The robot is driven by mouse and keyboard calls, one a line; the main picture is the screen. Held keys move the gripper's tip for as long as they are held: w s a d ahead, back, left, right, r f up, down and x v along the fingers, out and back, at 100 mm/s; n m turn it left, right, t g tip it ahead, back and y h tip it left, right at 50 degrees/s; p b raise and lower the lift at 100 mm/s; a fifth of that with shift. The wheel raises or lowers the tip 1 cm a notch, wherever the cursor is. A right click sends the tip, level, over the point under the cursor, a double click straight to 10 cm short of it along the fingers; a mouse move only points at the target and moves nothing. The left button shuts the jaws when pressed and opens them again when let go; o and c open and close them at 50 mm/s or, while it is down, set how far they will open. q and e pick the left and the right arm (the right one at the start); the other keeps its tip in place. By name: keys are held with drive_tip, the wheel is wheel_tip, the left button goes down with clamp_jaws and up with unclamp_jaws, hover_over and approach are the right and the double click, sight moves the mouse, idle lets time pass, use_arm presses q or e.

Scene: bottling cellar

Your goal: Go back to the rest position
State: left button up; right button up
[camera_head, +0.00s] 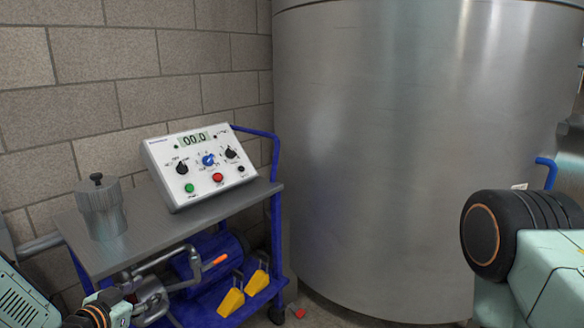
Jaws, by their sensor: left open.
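My left gripper (152,298) is low at the left, in front of the cart's lower part. It is open, with no object seen between its fingers, though its grey parts are hard to separate from the metal pipework behind it. My left arm comes in from the lower left corner. On the right, a mint and black part of my right arm shows in front of the tank. My right gripper is not in view.
A blue cart (276,205) with a grey top (145,245) carries a white control box (205,165) reading 00.0 and a lidded metal pot (102,212). Yellow wedges (231,301) lie on its lower shelf. A large steel tank (400,150) fills the middle and right. A block wall (130,55) stands behind.

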use_arm(q)
drive_tip(key=s+d+f+n+g+y+b, duration=0.1)
drive_tip(key=s+d+f+n+g, duration=0.25)
drive_tip(key=s+f, duration=0.4)
drive_tip(key=s+d+f+n+g+b, duration=0.1)
drive_tip(key=s+d+f+n+g, duration=0.2)
drive_tip(key=s+f, duration=0.5)
drive_tip(key=s+d+f+g+b, duration=0.1)
drive_tip(key=s+f+g, duration=0.1)
drive_tip(key=s, duration=0.6)
drive_tip(key=s+d+f+g+y+b, duration=0.1)
drive_tip(key=s+d+f+g, duration=0.1)
drive_tip(key=s, duration=0.7)
drive_tip(key=s+d+f+m+g+b, duration=0.1)
drive_tip(key=s+f+g+b, duration=0.1)
drive_tip(key=s, duration=0.6)
drive_tip(key=shift+s+d+f+g+y, duration=0.3)
drive_tip(key=shift+s+f+g, duration=0.1)
drive_tip(key=shift+f+g, duration=0.3)
